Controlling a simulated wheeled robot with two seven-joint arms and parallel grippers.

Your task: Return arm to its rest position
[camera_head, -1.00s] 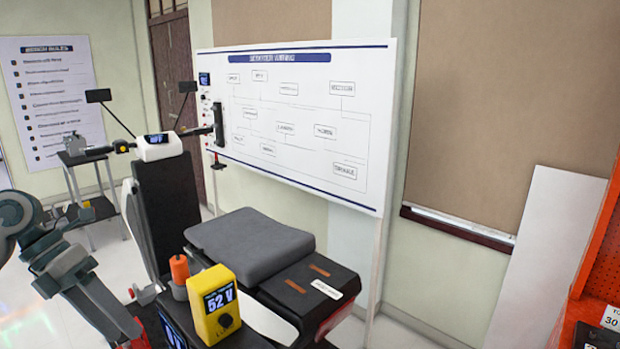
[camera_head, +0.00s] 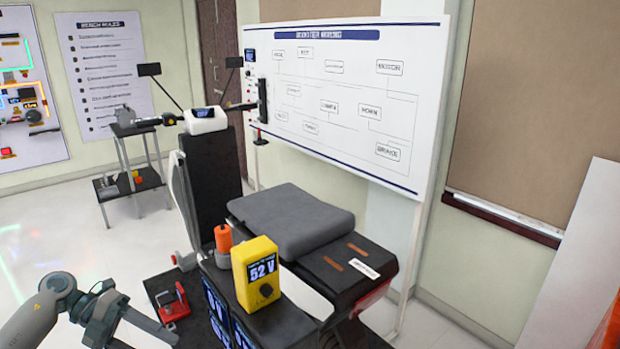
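My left arm (camera_head: 40,318) comes in at the bottom left corner. My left gripper (camera_head: 135,326) is at the lower edge, left of and below the red clamp-like part (camera_head: 173,304) on the dark bench top. No held thing shows. My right arm and gripper are not in view.
A yellow meter reading 52 V (camera_head: 256,272) and an orange cylinder (camera_head: 223,238) stand beside the scooter's grey seat (camera_head: 290,219). A small cart (camera_head: 135,183) stands behind, before a wall poster (camera_head: 103,75). Clear floor (camera_head: 45,235) lies at left.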

